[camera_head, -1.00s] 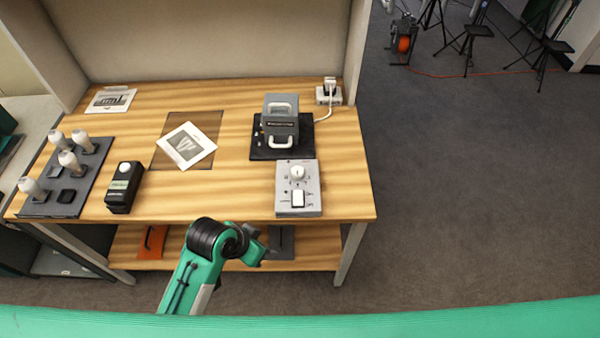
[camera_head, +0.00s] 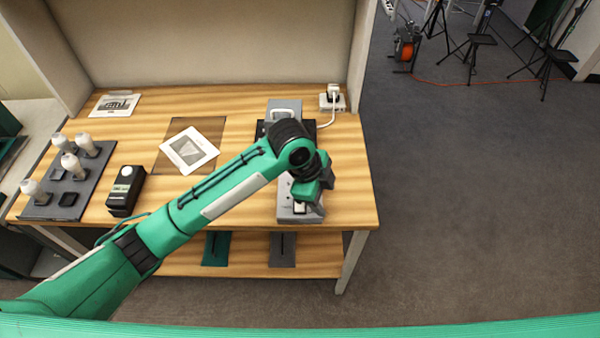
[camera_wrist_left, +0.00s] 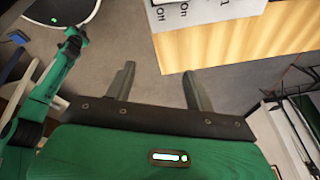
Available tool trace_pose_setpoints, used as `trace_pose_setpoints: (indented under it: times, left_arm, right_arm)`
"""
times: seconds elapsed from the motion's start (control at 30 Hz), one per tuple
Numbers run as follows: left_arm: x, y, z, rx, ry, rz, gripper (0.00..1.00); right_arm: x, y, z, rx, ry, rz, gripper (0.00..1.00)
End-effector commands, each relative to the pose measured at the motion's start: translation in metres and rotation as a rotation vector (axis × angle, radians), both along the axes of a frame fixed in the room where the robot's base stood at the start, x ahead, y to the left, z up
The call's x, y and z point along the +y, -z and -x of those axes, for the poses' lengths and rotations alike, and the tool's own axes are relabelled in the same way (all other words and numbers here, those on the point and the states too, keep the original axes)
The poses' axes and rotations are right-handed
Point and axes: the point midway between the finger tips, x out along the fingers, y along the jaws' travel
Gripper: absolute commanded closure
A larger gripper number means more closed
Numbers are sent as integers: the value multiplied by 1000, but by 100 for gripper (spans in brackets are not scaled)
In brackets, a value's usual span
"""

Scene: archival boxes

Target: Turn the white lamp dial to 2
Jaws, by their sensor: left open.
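The grey control box (camera_head: 284,205) stands near the front right edge of the wooden table. Its white switch (camera_head: 300,208) shows just below my left gripper (camera_head: 314,192). The white lamp dial is hidden behind my left wrist and gripper in the head view. In the left wrist view, the box's panel (camera_wrist_left: 205,10) shows at the top edge with the marks "Off", "On" and "1". The dial is outside that view. The fingers of my left gripper (camera_wrist_left: 160,82) are apart, with nothing between them. My right gripper is not in view.
A grey device (camera_head: 283,106) stands behind the box, partly hidden by my arm. A white plug block (camera_head: 332,102) is at the back right. A black device (camera_head: 126,190), a picture card (camera_head: 189,150) and a bulb tray (camera_head: 55,208) are further left.

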Motion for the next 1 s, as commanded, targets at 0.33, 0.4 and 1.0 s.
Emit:
trace_pose_setpoints:
  times: [0.33,0.4,1.0]
  left_arm:
    - [19,-39,-58,-56,289,-218,46]
    - [27,-48,-70,-59,326,-259,46]
    - [54,-56,-105,-53,416,-369,46]
  right_arm:
    - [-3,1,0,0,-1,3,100]
    - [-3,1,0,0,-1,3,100]
    - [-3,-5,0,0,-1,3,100]
